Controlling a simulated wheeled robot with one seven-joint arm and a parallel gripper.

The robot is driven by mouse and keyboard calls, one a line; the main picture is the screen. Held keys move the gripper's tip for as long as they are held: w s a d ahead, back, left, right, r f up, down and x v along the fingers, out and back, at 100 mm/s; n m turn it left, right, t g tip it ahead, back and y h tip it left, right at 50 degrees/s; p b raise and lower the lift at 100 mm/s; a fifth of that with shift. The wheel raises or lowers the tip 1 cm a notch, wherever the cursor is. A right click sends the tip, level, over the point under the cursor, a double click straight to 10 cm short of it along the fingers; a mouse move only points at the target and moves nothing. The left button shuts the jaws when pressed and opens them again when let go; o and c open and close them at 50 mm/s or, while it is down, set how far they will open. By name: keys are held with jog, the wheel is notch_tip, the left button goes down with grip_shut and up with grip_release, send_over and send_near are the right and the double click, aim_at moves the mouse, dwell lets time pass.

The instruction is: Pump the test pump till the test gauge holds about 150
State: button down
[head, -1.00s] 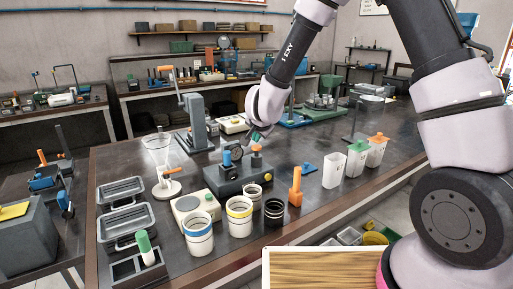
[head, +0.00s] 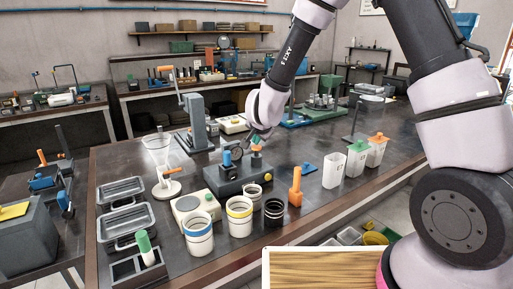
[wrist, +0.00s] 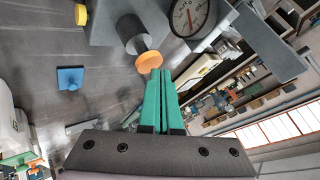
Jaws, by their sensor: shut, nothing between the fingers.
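The test pump is a dark grey block (head: 225,180) on the bench, with an orange-topped plunger (head: 257,149) on its right part. The test gauge (head: 237,154) stands upright beside the plunger. In the wrist view the gauge (wrist: 190,16) shows a pale dial with a red needle, cut by the top edge; I cannot read its value. My gripper (head: 256,141) is shut and empty, just above the plunger. In the wrist view the green fingertips (wrist: 160,74) are together, right by the orange cap (wrist: 150,62); whether they touch it is unclear.
Banded cups (head: 239,218) and a pale scale-like box (head: 193,207) are in front. A tall lever press (head: 194,122) stands behind on the left.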

aim_at(256, 148)
jog(key=shift+f, duration=1.2)
dwell(1.1)
jog(key=shift+r, duration=1.6)
jog(key=shift+r, duration=0.1)
jog(key=shift+r, duration=2.45)
